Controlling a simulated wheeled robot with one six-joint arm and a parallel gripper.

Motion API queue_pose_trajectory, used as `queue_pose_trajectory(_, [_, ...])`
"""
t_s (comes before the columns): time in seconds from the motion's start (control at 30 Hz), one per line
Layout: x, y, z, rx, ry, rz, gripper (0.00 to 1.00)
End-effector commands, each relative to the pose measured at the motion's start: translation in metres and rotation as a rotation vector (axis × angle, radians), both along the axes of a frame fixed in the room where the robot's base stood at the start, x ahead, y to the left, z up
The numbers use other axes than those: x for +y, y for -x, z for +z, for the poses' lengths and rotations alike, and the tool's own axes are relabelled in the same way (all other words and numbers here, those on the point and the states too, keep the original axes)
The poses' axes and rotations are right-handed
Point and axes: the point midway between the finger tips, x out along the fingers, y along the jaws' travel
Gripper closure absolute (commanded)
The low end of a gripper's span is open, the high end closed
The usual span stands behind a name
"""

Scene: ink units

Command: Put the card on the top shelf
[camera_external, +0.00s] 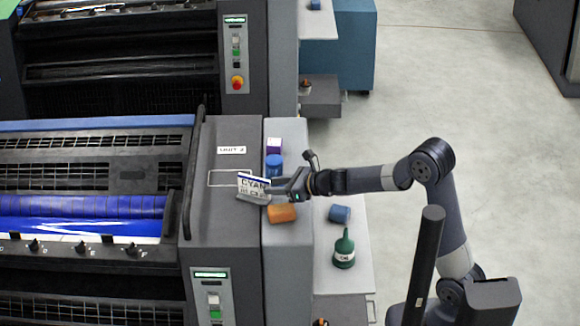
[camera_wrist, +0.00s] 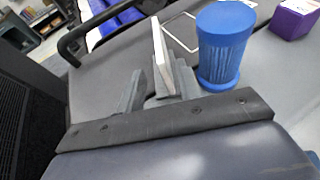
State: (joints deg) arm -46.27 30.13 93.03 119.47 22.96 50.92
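The white card (camera_external: 252,184) marked "CYAN" stands tilted in a small grey holder (camera_external: 252,198) on top of the grey unit. In the wrist view the card (camera_wrist: 160,45) shows nearly edge-on as a thin white slab. My gripper (camera_external: 279,188) reaches it from the right. In the wrist view my gripper (camera_wrist: 157,90) looks open, with a finger on each side of the card's lower end. The card is nearer the right finger, and a gap shows on the left. Contact cannot be told. I cannot tell which surface is the top shelf.
A blue container (camera_external: 273,165) and a purple box (camera_external: 273,146) stand behind my gripper; an orange block (camera_external: 282,213) lies in front. A dark handrail (camera_external: 193,165) runs left of the card. A lower white shelf (camera_external: 337,280) holds a green bottle (camera_external: 344,250) and blue cylinder (camera_external: 339,214).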

Motion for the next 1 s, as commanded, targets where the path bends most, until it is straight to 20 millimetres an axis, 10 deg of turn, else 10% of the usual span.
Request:
queue_pose_trajectory(0.8, [0.044,-0.023,-0.017,-0.001,0.000,0.001,0.66])
queue_pose_trajectory(1.0, [0.044,-0.023,-0.017,-0.001,0.000,0.000,0.83])
